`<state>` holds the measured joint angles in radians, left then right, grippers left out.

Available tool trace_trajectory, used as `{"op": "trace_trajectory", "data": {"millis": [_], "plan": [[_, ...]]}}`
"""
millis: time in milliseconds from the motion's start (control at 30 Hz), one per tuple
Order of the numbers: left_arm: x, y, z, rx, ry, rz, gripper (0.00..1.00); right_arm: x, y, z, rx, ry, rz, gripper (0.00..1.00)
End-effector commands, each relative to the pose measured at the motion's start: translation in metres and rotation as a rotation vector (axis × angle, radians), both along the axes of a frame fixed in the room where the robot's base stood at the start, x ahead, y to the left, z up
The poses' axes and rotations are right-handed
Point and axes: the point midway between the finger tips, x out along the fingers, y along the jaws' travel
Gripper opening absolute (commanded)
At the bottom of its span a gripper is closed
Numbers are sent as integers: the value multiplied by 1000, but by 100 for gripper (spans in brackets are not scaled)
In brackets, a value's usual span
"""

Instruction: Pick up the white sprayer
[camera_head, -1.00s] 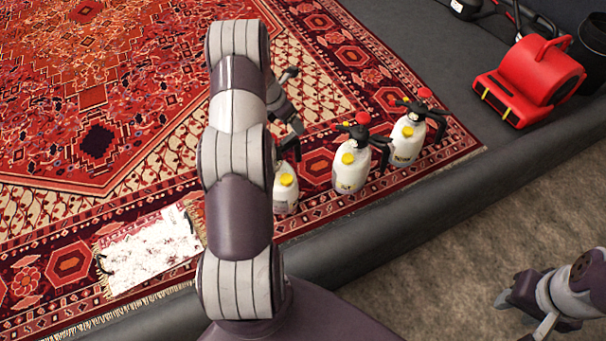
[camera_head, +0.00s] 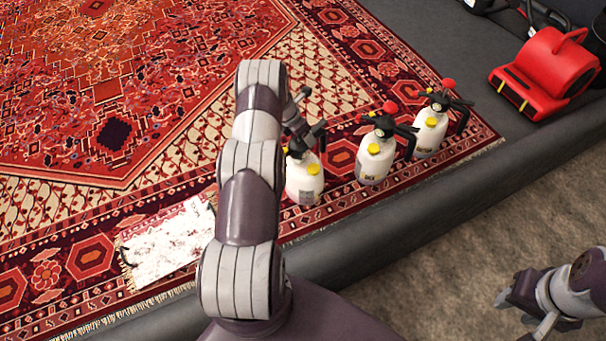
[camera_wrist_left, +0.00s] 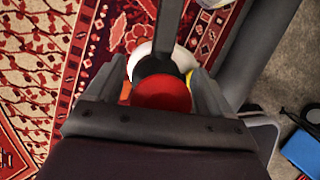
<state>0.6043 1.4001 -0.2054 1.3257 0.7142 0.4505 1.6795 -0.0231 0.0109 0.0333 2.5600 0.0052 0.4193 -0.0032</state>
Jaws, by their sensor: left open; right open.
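Three white sprayers with black tops, red knobs and yellow caps stand upright in a row on the rug's border in the head view: left (camera_head: 303,183), middle (camera_head: 374,162) and right (camera_head: 430,133). My left arm hides part of the left sprayer. In the left wrist view, my left gripper (camera_wrist_left: 160,88) is open, with one sprayer's red knob (camera_wrist_left: 162,96) and black top between its fingers. Contact cannot be told. In the head view my left gripper is mostly hidden behind my arm. My right gripper (camera_head: 517,312) is open and empty at lower right, over the floor.
The patterned rug (camera_head: 110,90) fills the left and middle. A white stained cloth (camera_head: 165,246) lies on its near border. A dark raised edge (camera_head: 385,225) runs in front of the sprayers. A red blower (camera_head: 545,72) stands at upper right. A blue object (camera_wrist_left: 302,152) shows in the left wrist view.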

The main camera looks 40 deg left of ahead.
Motion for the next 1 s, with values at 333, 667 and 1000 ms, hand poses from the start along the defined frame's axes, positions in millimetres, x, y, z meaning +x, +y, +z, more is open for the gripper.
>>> {"op": "trace_trajectory", "data": {"millis": [333, 667, 1000], "plan": [[0, 0, 1, 0, 1, 0, 17, 0, 0, 0, 0, 0, 0, 43], [1, 1, 3, 3, -4, 1, 0, 0, 0, 1, 0, 0, 0, 43], [1, 1, 20, 4, -4, -1, 0, 0, 0, 4, 0, 0, 0, 43]]}}
